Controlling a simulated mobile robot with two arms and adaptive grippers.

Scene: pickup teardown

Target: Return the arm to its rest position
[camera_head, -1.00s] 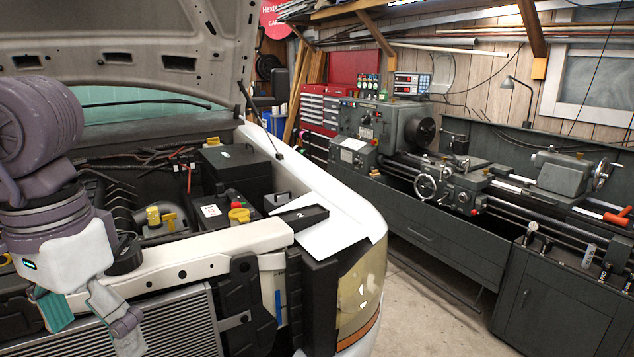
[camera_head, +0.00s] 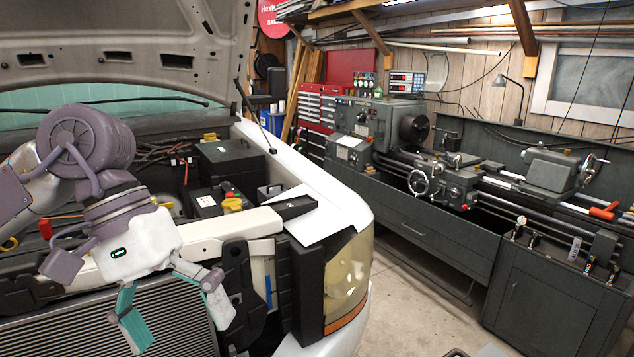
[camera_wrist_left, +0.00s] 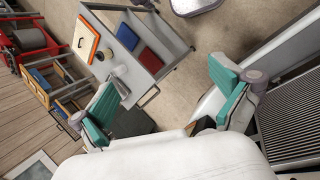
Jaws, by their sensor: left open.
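My left gripper (camera_head: 172,312) hangs in front of the pickup's grille in the head view, at the left. Its two teal-padded fingers are spread apart with nothing between them. In the left wrist view the same open gripper (camera_wrist_left: 168,110) shows floor and a cart beyond its fingers. My left arm comes in from the left, over the front of the open engine bay. The pickup's grille (camera_head: 60,335) lies behind and below the gripper. My right gripper is in neither view.
The raised hood (camera_head: 120,50) hangs above the engine bay. A white fender (camera_head: 325,205) and headlight (camera_head: 348,285) stand right of the arm. A grey lathe (camera_head: 430,225) runs along the wall. Bare floor (camera_head: 415,315) lies between. A grey cart (camera_wrist_left: 180,45) holds several items.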

